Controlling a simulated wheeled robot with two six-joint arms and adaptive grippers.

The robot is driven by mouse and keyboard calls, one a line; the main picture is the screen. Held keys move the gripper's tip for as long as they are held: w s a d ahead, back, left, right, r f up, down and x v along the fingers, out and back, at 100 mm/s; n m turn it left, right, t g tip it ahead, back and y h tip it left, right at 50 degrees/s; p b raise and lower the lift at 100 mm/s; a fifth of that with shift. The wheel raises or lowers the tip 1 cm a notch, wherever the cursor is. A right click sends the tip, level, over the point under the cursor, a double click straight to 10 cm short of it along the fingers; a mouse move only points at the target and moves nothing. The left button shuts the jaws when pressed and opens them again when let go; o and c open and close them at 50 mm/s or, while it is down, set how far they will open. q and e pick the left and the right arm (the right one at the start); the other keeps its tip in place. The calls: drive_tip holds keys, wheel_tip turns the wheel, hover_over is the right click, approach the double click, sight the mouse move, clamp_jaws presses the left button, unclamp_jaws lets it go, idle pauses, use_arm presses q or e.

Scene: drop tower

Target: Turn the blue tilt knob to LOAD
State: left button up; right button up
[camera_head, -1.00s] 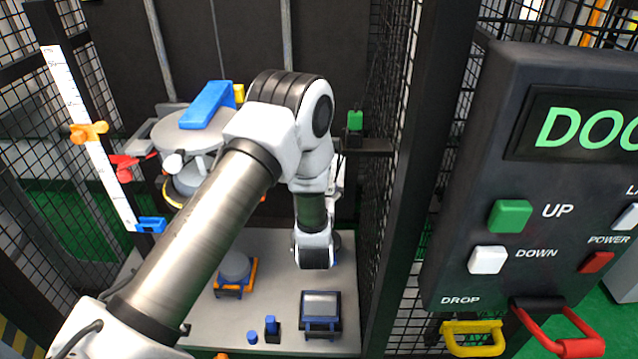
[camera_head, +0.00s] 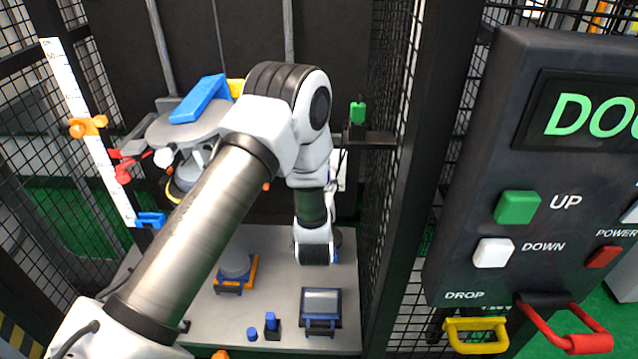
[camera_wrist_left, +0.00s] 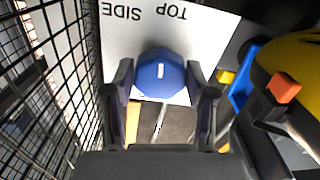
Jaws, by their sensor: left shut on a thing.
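The blue knob (camera_wrist_left: 160,82), with a short white mark on its face, shows in the left wrist view in front of a white plate (camera_wrist_left: 215,32). The plate carries the words TOP and SIDE, upside down in this view; I see no LOAD label. My left gripper (camera_wrist_left: 160,80) is shut on the knob, one dark finger on each side. In the head view my left arm hides the knob and the fingertips. My right gripper is in neither view.
Mesh cage walls stand close on the left in the wrist view. The control panel (camera_head: 560,130) is at the right of the head view. A round platform with a blue bar (camera_head: 200,98) stands left of my arm. Several small fixtures sit on the grey base plate (camera_head: 270,285).

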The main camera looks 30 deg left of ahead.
use_arm(q)
drive_tip(key=shift+f+n+b, duration=0.2)
drive_tip(key=shift+n+b, duration=8.35)
drive_tip(key=shift+b, duration=1.7)
drive_tip(key=shift+f+n+b, duration=0.2)
drive_tip(key=shift+n+b, duration=8.35)
drive_tip(key=shift+b, duration=1.65)
drive_tip(key=o, duration=1.2)
drive_tip(key=shift+r, duration=0.1)
drive_tip(key=shift+c, duration=0.2)
drive_tip(key=shift+r, duration=0.15)
drive_tip(key=shift+r, duration=0.1)
